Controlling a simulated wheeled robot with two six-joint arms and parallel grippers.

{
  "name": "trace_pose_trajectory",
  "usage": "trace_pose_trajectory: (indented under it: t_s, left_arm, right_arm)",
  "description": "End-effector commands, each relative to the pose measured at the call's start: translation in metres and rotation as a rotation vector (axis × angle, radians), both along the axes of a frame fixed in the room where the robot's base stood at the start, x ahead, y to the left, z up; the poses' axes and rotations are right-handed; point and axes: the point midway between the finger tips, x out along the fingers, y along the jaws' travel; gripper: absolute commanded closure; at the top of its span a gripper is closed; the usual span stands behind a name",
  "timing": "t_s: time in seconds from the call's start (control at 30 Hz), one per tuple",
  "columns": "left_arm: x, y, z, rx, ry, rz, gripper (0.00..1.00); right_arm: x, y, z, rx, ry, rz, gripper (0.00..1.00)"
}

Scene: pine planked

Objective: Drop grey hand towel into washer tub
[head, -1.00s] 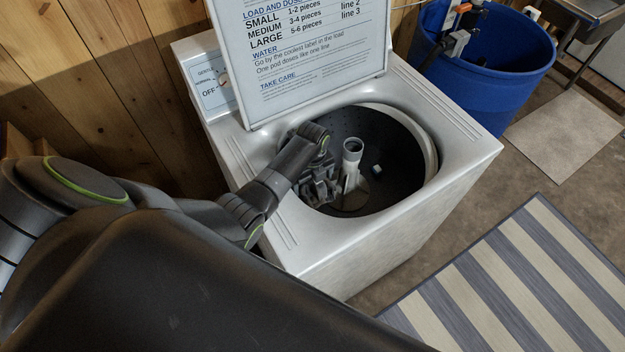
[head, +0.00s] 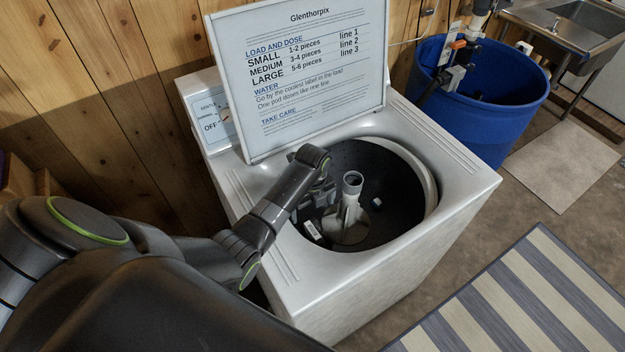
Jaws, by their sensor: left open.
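The washer tub (head: 395,215) is dark and round, open at the top of the white washer, with a pale agitator (head: 351,190) in its middle. My left gripper (head: 318,201) is open at the left side of the tub opening, pointing down into it. I see no grey hand towel that I can make out. A small whitish block (head: 313,231) shows low at the left in the tub, just below the gripper; I cannot tell what it is. A small white cube (head: 377,202) lies right of the agitator. My right gripper is not in view.
The raised washer lid (head: 315,90) with printed instructions stands behind the opening. A blue barrel (head: 500,100) is at the back right, near a metal sink (head: 550,25). A striped rug (head: 520,300) lies on the floor at the front right.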

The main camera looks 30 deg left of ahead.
Motion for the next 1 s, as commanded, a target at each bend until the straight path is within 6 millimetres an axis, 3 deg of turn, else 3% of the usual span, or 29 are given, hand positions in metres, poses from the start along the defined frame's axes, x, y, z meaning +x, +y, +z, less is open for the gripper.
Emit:
trace_pose_trajectory:
  t_s: [0.5, 0.57, 0.73, 1.0]
  left_arm:
    - [0.001, 0.0, 0.105, 0.001, -0.004, -0.001, 0.0]
    - [0.001, 0.0, 0.117, 0.0, -0.004, 0.0, 0.0]
    - [0.0, 0.0, 0.129, -0.001, -0.001, 0.0, 0.0]
    - [0.0, 0.0, 0.131, 0.0, 0.0, 0.0, 0.0]
  right_arm:
    - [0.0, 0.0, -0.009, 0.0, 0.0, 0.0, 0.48]
    - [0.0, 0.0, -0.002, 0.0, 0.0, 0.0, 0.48]
    - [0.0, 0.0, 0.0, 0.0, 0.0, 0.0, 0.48]
    - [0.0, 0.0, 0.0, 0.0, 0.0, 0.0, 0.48]
